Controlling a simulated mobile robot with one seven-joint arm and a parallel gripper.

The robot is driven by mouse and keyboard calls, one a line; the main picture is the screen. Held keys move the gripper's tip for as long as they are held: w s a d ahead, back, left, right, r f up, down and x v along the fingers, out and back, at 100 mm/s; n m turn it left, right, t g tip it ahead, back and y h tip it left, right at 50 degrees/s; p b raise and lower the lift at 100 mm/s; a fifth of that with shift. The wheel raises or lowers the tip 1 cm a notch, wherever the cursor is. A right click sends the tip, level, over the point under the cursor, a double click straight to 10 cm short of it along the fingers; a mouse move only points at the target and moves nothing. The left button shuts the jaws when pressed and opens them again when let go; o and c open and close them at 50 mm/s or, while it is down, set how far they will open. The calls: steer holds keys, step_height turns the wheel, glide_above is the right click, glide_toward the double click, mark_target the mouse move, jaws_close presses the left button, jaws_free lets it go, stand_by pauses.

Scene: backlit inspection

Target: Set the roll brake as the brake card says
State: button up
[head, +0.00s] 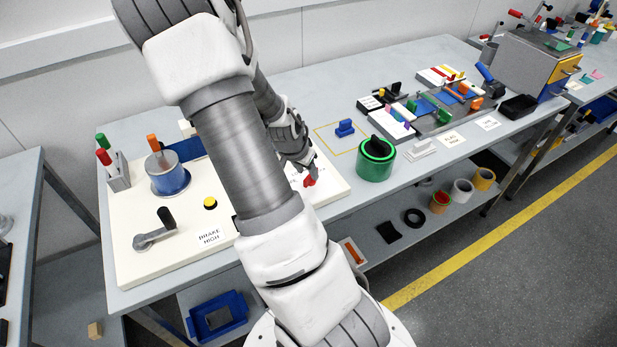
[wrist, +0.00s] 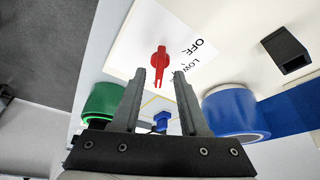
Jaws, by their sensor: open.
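The brake card (head: 209,237) lies on the cream panel (head: 180,262) and reads BRAKE HIGH. The red brake knob (head: 310,181) sits on a white face at the panel's right end. In the wrist view the red knob (wrist: 158,62) has a round middle and a narrow tail toward my gripper. The words OFF and LOW show to its right; no HIGH mark is visible there, and my right finger covers part of that side. My gripper (wrist: 159,74) is open, its fingertips either side of the knob's tail; I cannot tell whether they touch it.
On the panel stand a grey-and-blue drum (head: 168,178), a black-handled crank (head: 153,232) and a yellow button (head: 210,203). A blue block (head: 345,128) lies in a yellow outline behind. My arm hides the panel's middle.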

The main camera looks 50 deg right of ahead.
steer(key=shift+x, duration=1.45)
jaws_close()
